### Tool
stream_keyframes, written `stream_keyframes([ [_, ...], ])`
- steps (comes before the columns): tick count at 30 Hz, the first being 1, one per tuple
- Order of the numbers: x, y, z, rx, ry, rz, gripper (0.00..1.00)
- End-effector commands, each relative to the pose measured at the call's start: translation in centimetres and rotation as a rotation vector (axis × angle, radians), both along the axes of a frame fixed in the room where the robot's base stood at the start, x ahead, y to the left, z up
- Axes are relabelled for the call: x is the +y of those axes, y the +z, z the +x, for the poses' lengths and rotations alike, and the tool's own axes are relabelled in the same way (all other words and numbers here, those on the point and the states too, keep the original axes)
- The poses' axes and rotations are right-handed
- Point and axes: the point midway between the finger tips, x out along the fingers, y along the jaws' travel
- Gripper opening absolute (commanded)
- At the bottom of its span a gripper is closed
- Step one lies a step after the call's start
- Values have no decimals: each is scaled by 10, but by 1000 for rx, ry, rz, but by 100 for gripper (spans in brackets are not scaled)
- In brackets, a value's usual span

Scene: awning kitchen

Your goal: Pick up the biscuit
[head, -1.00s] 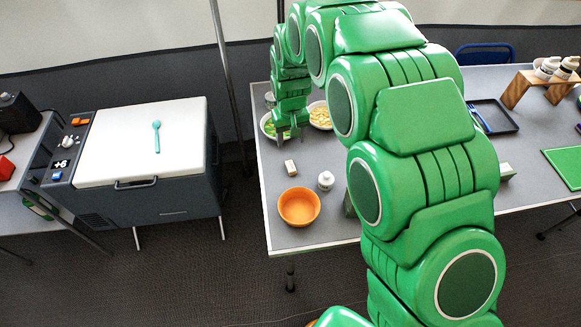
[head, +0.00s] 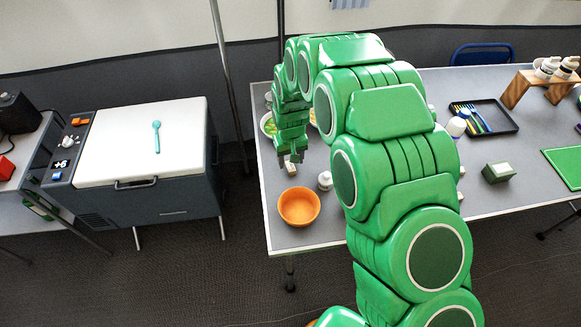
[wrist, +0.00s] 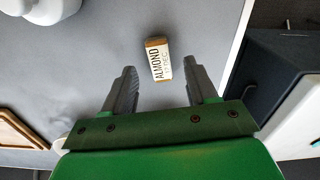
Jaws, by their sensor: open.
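The biscuit is likely the small bar (wrist: 158,60) with a white label reading "ALMOND" and brown ends, lying on the grey table in the wrist view. In the head view the same small pale bar (head: 290,168) lies behind the orange bowl. My gripper (wrist: 165,77) is open and empty. In the wrist view the bar is just beyond the fingertips, roughly centred between them and not touched. In the head view my gripper (head: 293,157) is right by the bar and partly covers it; its exact height above the table cannot be told.
An orange bowl (head: 299,206) stands in front of the bar, and a white bottle (head: 325,181) stands to its right. A bowl with green contents (head: 267,124) is behind my gripper. The table's left edge is near. A cooler (head: 140,140) stands further left.

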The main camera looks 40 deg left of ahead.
Motion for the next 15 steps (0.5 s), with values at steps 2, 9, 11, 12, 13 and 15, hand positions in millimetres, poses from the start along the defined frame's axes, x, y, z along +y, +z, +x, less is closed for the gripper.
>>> stream_keyframes([
  [2, -1, -12, -1, 3, 0, -4, 57],
  [9, -1, -24, -1, 1, 1, -3, 57],
  [11, -1, -23, -1, 1, 1, -3, 57],
  [12, -1, -23, -1, 1, 1, -3, 57],
  [13, -1, -23, -1, 1, 1, -3, 57],
  [15, -1, -23, -1, 1, 1, -3, 47],
])
